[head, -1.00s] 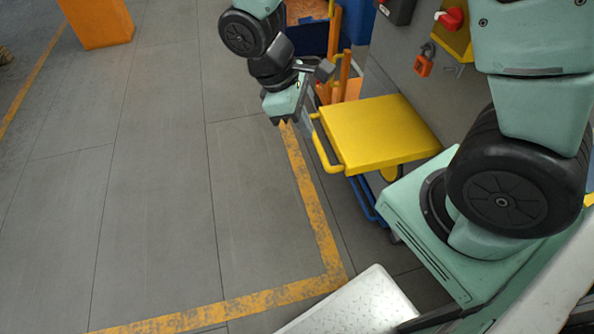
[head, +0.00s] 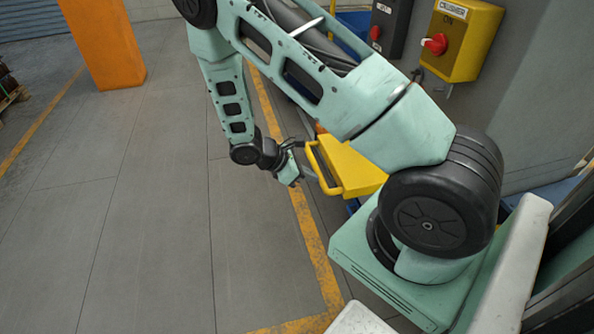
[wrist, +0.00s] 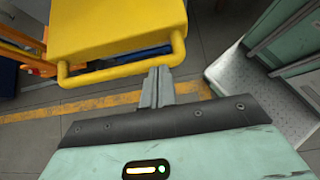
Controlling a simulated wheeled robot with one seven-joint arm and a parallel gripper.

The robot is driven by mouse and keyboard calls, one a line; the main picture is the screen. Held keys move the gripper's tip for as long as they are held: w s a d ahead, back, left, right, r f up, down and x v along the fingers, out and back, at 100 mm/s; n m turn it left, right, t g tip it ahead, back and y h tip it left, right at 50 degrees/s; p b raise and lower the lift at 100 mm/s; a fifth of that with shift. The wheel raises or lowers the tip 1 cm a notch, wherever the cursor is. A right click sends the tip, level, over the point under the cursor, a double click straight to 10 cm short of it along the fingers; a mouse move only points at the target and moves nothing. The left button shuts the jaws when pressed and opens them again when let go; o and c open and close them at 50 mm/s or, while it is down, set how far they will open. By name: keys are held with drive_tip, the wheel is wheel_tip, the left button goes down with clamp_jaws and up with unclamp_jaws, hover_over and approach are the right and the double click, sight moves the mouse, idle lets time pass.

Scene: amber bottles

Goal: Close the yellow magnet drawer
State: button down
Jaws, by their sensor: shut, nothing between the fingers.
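The yellow drawer (head: 352,168) juts out to the right of the yellow floor line in the head view, with a yellow bar handle (head: 321,176) on its near-left end. My arm covers its far part. In the wrist view the yellow drawer (wrist: 115,25) fills the upper left, with its bar handle (wrist: 105,73) along the lower edge. My gripper (wrist: 160,74) is shut and empty, its fingertips beside the right part of the handle. I cannot tell whether they touch it. In the head view my gripper (head: 307,174) is just left of the handle.
A yellow switch box (head: 463,38) with a red knob and a dark box (head: 386,30) hang on the wall above. An orange pillar (head: 103,40) stands at the far left. The grey floor (head: 150,210) on the left is clear. A pale metal plate (wrist: 245,82) is at right in the wrist view.

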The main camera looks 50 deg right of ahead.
sight(339, 180)
drive_tip(key=s+d, duration=0.1)
drive_tip(key=s+d+f, duration=0.1)
drive_tip(key=d, duration=0.1)
drive_tip(key=s+d, duration=0.1)
drive_tip(key=d, duration=0.1)
drive_tip(key=shift+s+f, duration=0.1)
drive_tip(key=shift+f, duration=0.3)
drive_tip(key=shift+d, duration=0.1)
